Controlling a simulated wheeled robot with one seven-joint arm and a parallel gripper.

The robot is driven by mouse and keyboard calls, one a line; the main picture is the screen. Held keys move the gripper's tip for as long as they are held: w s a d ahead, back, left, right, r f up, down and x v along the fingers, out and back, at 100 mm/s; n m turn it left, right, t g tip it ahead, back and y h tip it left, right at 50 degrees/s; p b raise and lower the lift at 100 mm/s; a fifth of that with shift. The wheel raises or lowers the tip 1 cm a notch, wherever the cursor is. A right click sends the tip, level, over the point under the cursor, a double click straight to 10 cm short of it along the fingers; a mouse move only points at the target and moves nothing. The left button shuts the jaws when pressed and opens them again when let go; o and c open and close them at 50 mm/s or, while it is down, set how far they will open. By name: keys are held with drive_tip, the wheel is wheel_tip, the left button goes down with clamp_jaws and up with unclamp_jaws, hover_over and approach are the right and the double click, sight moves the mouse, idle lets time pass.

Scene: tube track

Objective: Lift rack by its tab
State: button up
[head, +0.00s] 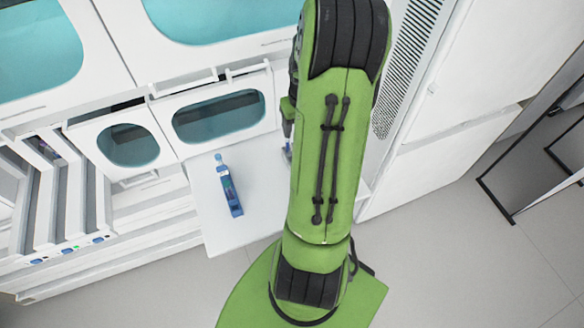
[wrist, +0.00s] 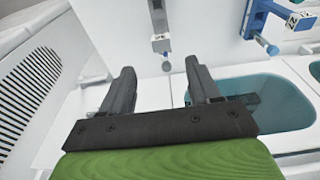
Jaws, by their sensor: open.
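My gripper (wrist: 160,70) is open and empty in the wrist view, its two dark fingers apart. Beyond the fingertips, roughly in line with the gap, is a narrow pale rack-like piece (wrist: 159,30) with a small rounded end pointing towards me; whether this end is the tab is unclear. A blue rack (head: 230,190) lies on the white shelf (head: 210,215) in the head view, a small projection at its far end. It also shows at the top right of the wrist view (wrist: 265,20). In the head view my arm hides most of the gripper and the pale piece.
Cabinet panels with teal windows (head: 220,115) stand behind the shelf. White channels (head: 50,190) with small lights are at the left. A slatted vent (head: 408,65) is right of my arm. Grey floor is open at the lower right.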

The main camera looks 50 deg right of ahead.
drive_tip(key=f, duration=0.6)
drive_tip(key=w+f+b, duration=0.1)
drive_tip(key=f, duration=0.2)
drive_tip(key=shift+d, duration=0.1)
drive_tip(key=shift+w+d+f, duration=0.15)
drive_tip(key=shift+f, duration=0.3)
drive_tip(key=shift+r, duration=0.15)
clamp_jaws()
